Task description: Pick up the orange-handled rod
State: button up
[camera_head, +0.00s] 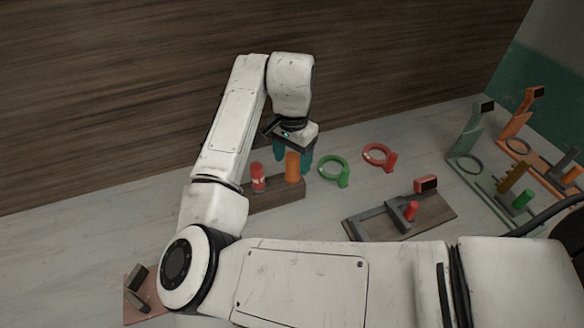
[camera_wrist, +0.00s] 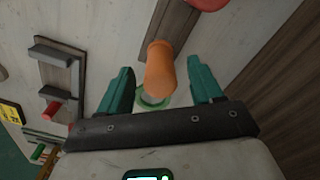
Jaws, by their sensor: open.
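The orange handle of the rod (camera_head: 292,167) stands upright in a dark wooden block (camera_head: 275,200). My gripper (camera_head: 293,155) is above the block with its teal fingers around the top of the orange handle. In the wrist view the orange handle (camera_wrist: 160,68) lies between the two teal fingers of my gripper (camera_wrist: 160,88), with gaps on both sides. The fingers are open and do not touch it. The lower part of the rod is hidden in the block.
A red-handled piece (camera_head: 258,176) stands in the same block, close to the left. A green ring (camera_head: 333,170) and a red ring (camera_head: 379,156) lie to the right. A wooden stand with a red peg (camera_head: 411,210) is further right. A wood-panelled wall (camera_head: 120,100) rises behind.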

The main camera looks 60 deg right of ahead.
aim_at(292, 176)
jog(key=shift+f, duration=1.45)
jog(key=shift+c, duration=0.2)
grip_shut()
